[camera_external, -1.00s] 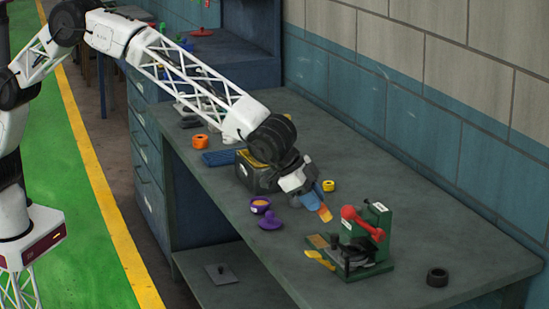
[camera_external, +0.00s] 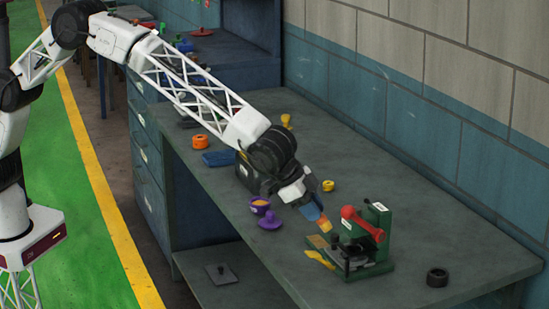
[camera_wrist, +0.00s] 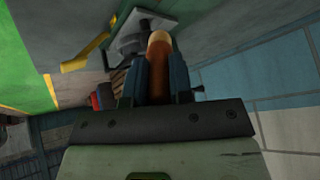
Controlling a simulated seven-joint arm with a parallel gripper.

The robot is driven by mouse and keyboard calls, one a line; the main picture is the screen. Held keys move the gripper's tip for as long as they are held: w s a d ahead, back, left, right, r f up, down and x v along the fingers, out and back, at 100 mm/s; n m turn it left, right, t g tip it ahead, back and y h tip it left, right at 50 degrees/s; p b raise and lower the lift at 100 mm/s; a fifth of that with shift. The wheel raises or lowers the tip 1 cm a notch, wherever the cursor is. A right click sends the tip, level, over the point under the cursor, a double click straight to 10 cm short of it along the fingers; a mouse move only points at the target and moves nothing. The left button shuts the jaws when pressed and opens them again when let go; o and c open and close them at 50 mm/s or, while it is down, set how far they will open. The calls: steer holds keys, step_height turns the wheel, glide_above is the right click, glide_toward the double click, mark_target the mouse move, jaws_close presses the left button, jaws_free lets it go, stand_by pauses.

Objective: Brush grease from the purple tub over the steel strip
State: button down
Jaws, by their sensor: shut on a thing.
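The open purple tub (camera_external: 260,205) with orange content stands on the bench, its purple knobbed lid (camera_external: 270,223) lying beside it. My gripper (camera_external: 319,216) points down and right, to the right of the tub. Its blue fingers are shut on a brush, whose orange end (camera_external: 325,226) is just left of the green fixture (camera_external: 368,245). In the wrist view the brush (camera_wrist: 159,52) shows orange-brown between my fingers (camera_wrist: 158,70), toward a grey plate with a round part (camera_wrist: 135,38). I cannot clearly make out the steel strip, or whether the brush touches anything.
The fixture has a red-ended lever (camera_external: 362,222). A yellow tool (camera_external: 320,259) lies at its left and a black ring (camera_external: 437,277) to its right. A yellow ring (camera_external: 328,185), an orange ring (camera_external: 200,142) and a blue tray (camera_external: 218,158) lie farther back. The wall borders the bench.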

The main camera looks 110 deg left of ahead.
steer(key=shift+f, duration=1.55)
steer(key=shift+s+a+f, duration=0.5)
steer(key=shift+f, duration=0.3)
steer(key=shift+s+a, duration=2.1)
steer(key=shift+s, duration=0.05)
steer(key=shift+w+d, duration=2.55)
steer(key=shift+w+r, duration=0.15)
steer(key=shift+r, duration=0.2)
steer(key=shift+d+r, duration=0.1)
steer(key=shift+r, duration=3.6)
